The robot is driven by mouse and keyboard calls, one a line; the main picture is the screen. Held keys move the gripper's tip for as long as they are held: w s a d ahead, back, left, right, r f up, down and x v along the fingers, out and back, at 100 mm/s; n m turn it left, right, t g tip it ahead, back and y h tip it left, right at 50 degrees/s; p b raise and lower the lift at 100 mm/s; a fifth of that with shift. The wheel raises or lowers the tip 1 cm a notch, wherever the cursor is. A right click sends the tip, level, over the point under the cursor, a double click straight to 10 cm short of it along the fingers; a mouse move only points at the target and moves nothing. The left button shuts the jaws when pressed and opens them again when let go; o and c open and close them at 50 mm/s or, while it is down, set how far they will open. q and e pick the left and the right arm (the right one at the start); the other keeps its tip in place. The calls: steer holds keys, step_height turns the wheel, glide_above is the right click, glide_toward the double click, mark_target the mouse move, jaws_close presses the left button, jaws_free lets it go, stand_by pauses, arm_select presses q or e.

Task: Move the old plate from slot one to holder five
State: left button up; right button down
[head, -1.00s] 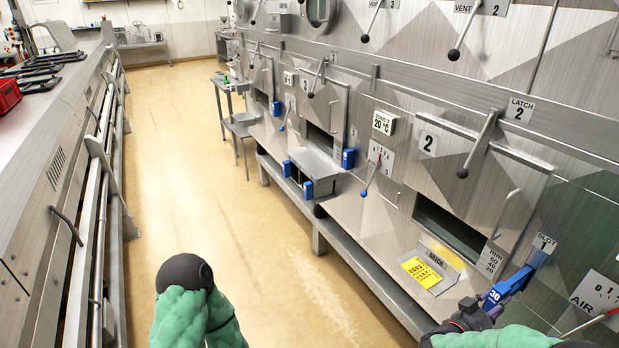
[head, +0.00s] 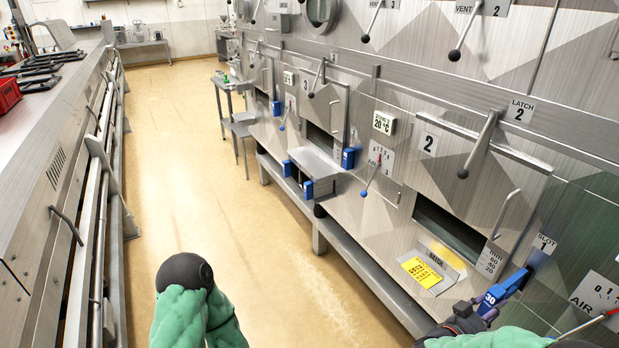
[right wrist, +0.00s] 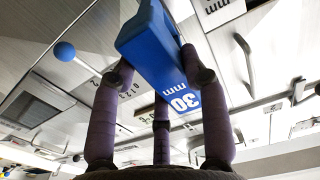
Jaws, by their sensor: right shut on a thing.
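The blue plate marked "30 mm" (head: 512,283) is at the lower right of the head view, below and left of the "SLOT 1" label (head: 545,243). My right gripper (head: 484,308) is shut on its near end. In the right wrist view the fingers (right wrist: 163,78) close around the blue plate (right wrist: 150,42), which sticks out beyond them. I cannot tell whether its far end is clear of the slot fitting. No holder labelled five is readable. My left gripper is out of view; only part of my left arm shows.
The steel hood wall has a "LATCH 2" lever (head: 478,145), a hatch opening (head: 449,232) and a ledge with a yellow notice (head: 422,272). Further along, a steel shelf (head: 312,161) has blue pieces (head: 348,158) near it. The tan floor aisle (head: 190,140) is clear.

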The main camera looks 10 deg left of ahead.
stand_by(0.5)
steer(key=shift+p+v, duration=0.3)
steer(key=shift+v, duration=1.45)
steer(key=p+v, duration=0.2)
steer(key=v, duration=0.8)
